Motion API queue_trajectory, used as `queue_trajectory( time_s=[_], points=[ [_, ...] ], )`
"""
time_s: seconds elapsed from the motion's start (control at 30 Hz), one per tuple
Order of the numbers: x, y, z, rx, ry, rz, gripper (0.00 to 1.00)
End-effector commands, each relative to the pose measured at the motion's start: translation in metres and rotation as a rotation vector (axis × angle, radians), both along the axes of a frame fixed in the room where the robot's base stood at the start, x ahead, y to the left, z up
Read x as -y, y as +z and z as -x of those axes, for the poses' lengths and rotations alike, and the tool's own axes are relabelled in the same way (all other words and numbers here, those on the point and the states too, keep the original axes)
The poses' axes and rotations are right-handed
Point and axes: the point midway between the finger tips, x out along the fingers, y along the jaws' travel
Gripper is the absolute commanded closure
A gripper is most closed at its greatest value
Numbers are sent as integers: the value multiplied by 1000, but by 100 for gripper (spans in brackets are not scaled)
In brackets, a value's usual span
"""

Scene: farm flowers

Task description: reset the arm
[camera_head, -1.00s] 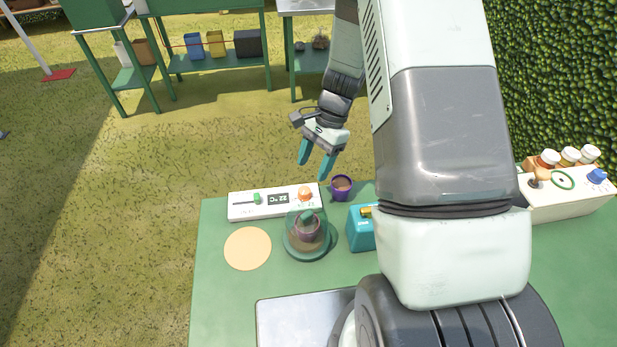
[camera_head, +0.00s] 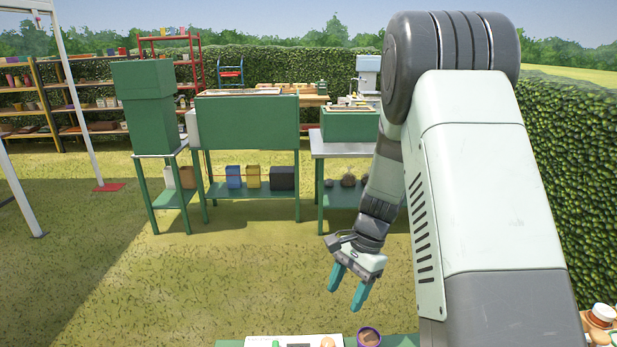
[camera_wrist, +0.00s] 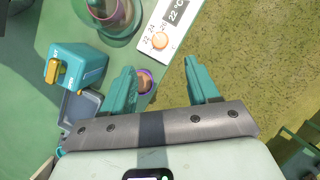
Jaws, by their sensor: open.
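My gripper (camera_head: 348,286) hangs from my arm with its two teal fingers apart and nothing between them. In the head view it is above the grass, just beyond the far edge of the green table (camera_head: 403,341). In the wrist view the open fingers (camera_wrist: 165,75) point toward the table edge and the grass. A purple pot (camera_head: 369,337) with brown contents stands on the table close to the gripper. In the wrist view this pot (camera_wrist: 145,81) is partly hidden behind the left finger.
A white control panel (camera_head: 293,342) with an orange knob lies at the table's far edge. In the wrist view a teal box with a yellow handle (camera_wrist: 76,66) and a clear dome (camera_wrist: 106,14) stand on the table. Green benches (camera_head: 247,122) stand farther off across open grass.

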Motion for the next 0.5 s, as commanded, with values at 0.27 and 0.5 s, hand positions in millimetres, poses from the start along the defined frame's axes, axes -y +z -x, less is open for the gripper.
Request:
queue_trajectory(
  time_s=[0.27, 0.5],
  points=[
    [-4, 127, 33, 241, 248, 50, 40],
    [-3, 211, 91, 443, 471, 136, 40]
  ],
)
